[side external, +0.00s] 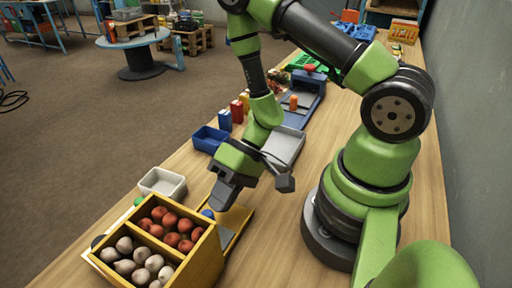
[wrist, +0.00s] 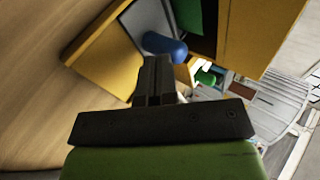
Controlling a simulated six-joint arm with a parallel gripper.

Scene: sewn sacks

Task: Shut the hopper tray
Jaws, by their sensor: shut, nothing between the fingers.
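The hopper (side external: 205,262) is a yellow wooden box with two upper compartments, one of red sacks (side external: 172,228) and one of pale grey sacks (side external: 135,262). Its tray (side external: 238,222) sticks out at the foot on the side facing my base. In the wrist view the tray's yellow front panel (wrist: 108,55) is at upper left, apart from the hopper body (wrist: 258,30). A blue rounded sack (wrist: 165,46) lies at the tray. My gripper (side external: 220,204) is shut and empty, pointing down over the tray; its fingers also show in the wrist view (wrist: 155,65). Whether they touch the tray is unclear.
A small white bin (side external: 162,183) stands behind the hopper. A blue bin (side external: 209,139), a grey tray (side external: 285,147) and red, yellow and blue containers (side external: 237,111) stand farther along the bench. Bare bench (side external: 270,262) lies between the hopper tray and my base.

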